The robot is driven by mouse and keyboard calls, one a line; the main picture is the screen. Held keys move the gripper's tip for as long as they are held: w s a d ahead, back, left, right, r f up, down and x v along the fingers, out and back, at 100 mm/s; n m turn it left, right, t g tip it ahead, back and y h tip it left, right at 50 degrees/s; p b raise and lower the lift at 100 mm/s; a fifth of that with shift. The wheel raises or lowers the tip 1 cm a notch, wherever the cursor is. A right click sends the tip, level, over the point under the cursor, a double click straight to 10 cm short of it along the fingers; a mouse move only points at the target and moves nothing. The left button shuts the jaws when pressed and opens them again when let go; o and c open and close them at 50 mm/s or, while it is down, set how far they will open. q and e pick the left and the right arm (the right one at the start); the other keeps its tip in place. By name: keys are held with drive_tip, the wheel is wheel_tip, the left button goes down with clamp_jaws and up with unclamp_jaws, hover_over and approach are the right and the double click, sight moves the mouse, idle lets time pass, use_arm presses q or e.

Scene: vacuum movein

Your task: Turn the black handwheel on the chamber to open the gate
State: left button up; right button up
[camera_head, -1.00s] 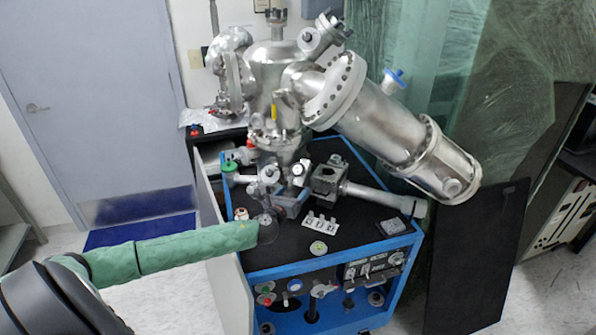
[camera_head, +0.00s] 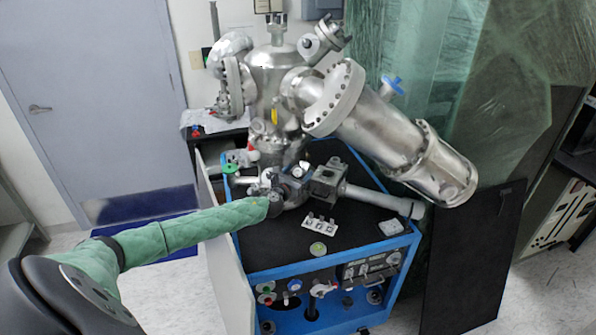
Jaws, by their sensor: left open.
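The silver vacuum chamber (camera_head: 275,85) stands on a blue-framed cart with a black top. A cluster of small valves and fittings sits at its lower front. I cannot clearly pick out the black handwheel; a small dark round part (camera_head: 268,177) in this cluster may be it. My left arm, in a green quilted sleeve, reaches in from the left. My left gripper (camera_head: 275,205) is at the cluster, just below that dark part. It is open, its fingers small and hard to separate from the fittings. Whether it touches anything is unclear. My right gripper is out of view.
The cart's black top (camera_head: 275,245) has bare room in front of the fittings. A white plate with small parts (camera_head: 319,225) lies on it. A long silver cylinder (camera_head: 385,125) overhangs the right side. A black panel (camera_head: 470,255) stands right of the cart.

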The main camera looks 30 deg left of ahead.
use_arm(q)
drive_tip(key=shift+w, duration=0.2)
drive_tip(key=c, duration=1)
drive_tip(key=shift+o, duration=0.2)
drive_tip(key=shift+n+y, duration=0.4)
